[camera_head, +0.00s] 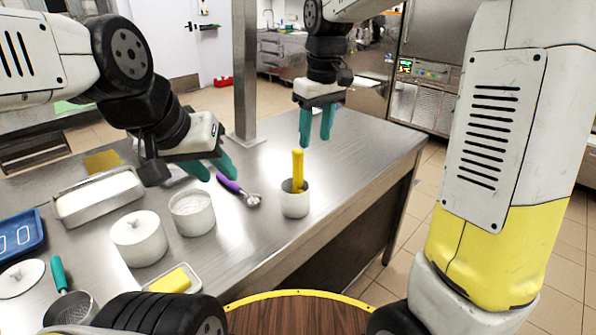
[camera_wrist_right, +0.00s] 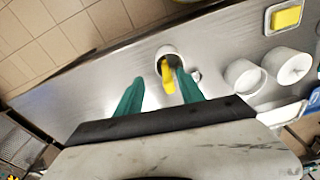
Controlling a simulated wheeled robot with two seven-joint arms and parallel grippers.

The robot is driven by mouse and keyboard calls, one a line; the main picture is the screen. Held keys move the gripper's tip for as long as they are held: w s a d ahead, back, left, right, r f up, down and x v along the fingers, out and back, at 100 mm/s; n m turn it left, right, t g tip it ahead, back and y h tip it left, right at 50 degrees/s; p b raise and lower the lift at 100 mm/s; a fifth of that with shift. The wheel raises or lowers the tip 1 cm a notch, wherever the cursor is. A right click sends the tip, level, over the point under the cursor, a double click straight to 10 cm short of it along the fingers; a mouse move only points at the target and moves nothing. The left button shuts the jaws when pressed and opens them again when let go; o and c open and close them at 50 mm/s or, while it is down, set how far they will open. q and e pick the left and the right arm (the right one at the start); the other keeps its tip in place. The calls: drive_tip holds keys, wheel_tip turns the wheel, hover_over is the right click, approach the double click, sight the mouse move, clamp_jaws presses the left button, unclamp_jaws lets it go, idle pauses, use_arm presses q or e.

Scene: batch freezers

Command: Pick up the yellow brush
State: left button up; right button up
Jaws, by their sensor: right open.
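The yellow brush (camera_head: 298,170) stands upright in a small white cup (camera_head: 295,204) on the steel table. In the right wrist view the brush (camera_wrist_right: 168,78) sticks out of the cup (camera_wrist_right: 178,53), and its handle lies between the finger lines, closer to the right finger. My right gripper (camera_head: 316,138) is open and empty, pointing down above the table behind the brush. In its wrist view the teal fingertips (camera_wrist_right: 159,76) are spread apart.
White tubs (camera_head: 192,216), a metal tray (camera_head: 73,218) and a yellow block on a dish (camera_head: 172,281) stand to the left. A steel post (camera_head: 245,75) rises behind. The table right of the cup is clear.

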sight(298, 164)
drive_tip(key=shift+n+g+h, duration=0.4)
drive_tip(key=shift+n+g, duration=0.1)
drive_tip(key=shift+n, duration=0.2)
drive_tip(key=w+a+f, duration=0.2)
drive_tip(key=w+a, duration=0.1)
drive_tip(key=shift+w+a+f, duration=0.2)
drive_tip(key=shift+w+f, duration=0.1)
drive_tip(key=shift+f, duration=0.05)
drive_tip(key=shift+a+f, duration=0.1)
drive_tip(key=shift+f, duration=0.2)
drive_tip(key=f, duration=0.7)
drive_tip(key=shift+a+f, duration=0.2)
drive_tip(key=shift+f, duration=0.05)
clamp_jaws()
